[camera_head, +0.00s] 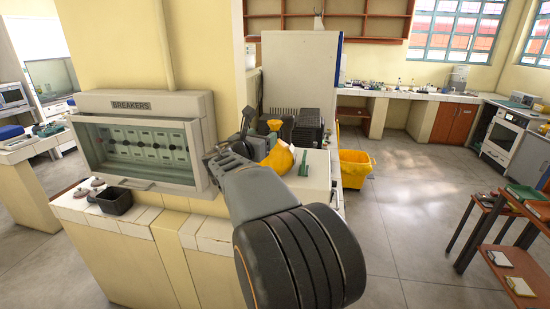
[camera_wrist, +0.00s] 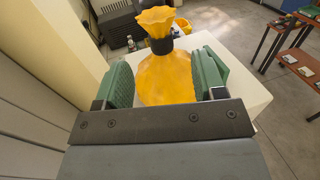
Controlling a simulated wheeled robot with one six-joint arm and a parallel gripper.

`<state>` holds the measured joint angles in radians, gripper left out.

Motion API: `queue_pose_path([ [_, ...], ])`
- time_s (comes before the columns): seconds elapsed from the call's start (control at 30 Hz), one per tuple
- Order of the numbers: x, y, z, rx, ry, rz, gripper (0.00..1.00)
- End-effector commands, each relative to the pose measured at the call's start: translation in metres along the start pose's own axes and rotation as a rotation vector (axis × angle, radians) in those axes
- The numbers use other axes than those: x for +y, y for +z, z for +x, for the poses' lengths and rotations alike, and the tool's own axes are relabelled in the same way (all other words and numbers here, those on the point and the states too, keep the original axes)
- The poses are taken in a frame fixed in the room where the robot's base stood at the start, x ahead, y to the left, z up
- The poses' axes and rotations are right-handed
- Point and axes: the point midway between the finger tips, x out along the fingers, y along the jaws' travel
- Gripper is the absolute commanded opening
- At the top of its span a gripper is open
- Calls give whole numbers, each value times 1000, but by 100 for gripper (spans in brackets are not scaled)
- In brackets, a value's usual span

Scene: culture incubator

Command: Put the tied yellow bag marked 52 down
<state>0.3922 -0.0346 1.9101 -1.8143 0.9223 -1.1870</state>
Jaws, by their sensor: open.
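The tied yellow bag (camera_wrist: 165,78) stands upright on a white surface (camera_wrist: 222,52) in the wrist view, its neck gathered by a dark tie. The green fingers of my gripper (camera_wrist: 166,82) are on either side of it, open, with the bag between them. Whether a finger touches the bag I cannot tell. In the head view the bag (camera_head: 279,158) is partly hidden behind my gripper (camera_head: 277,160). The mark 52 does not show.
A breaker box (camera_head: 140,135) stands left on the tiled counter, with a small black bin (camera_head: 115,200) before it. Dark ribbed units (camera_head: 308,128) stand behind the bag. A yellow bin (camera_head: 355,166) is on the floor behind right.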

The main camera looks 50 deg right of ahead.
Motion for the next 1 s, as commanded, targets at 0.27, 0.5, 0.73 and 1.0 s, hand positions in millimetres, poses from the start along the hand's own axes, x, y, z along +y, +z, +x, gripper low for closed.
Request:
queue_pose_path([
  [0.27, 0, 1, 45, 2, -2, 0, 64],
  [0.5, 0, 0, 58, 2, 0, 2, 64],
  [0.73, 1, 2, 86, 4, -2, 1, 64],
  [1.0, 2, 0, 108, 2, 1, 4, 64],
])
